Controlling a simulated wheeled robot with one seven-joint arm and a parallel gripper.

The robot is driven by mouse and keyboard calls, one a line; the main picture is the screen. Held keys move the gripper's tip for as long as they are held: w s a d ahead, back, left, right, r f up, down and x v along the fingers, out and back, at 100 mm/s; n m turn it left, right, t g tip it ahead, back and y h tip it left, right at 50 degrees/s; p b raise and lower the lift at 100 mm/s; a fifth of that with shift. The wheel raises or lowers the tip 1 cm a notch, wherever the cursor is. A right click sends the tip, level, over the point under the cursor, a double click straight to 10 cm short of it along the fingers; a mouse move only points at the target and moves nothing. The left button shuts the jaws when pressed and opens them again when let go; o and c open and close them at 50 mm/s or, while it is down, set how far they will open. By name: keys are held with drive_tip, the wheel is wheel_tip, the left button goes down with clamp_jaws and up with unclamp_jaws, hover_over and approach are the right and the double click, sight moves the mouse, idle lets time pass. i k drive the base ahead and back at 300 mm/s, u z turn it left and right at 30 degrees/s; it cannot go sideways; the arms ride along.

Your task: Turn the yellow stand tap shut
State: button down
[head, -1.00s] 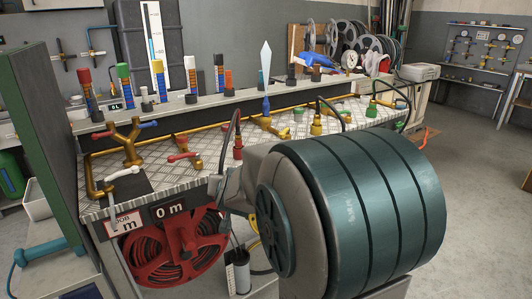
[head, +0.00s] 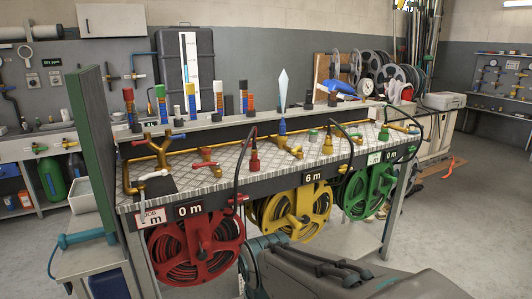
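A brass tap with what looks like a yellow lever (head: 289,147) lies along the brass pipe on the middle of the bench, behind the yellow reel. Whether it is open or shut is too small to tell. A yellow hose fitting (head: 327,143) with a black hose stands just to its right. The yellow hose reel (head: 291,212) hangs under the bench front, and the sign above it (head: 313,178) reads 6 m. My gripper is not in view; only grey and teal links of my arm show low in the picture.
The bench top (head: 222,182) also carries a red-levered tap (head: 204,166) and a red fitting (head: 254,156). A red reel (head: 195,249) and a green reel (head: 370,189) hang either side of the yellow one. A green panel (head: 92,150) stands left.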

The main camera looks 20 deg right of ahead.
sight(294, 151)
drive_tip(key=z, duration=0.6)
drive_tip(key=i, duration=1.25)
drive_tip(key=u, duration=0.6)
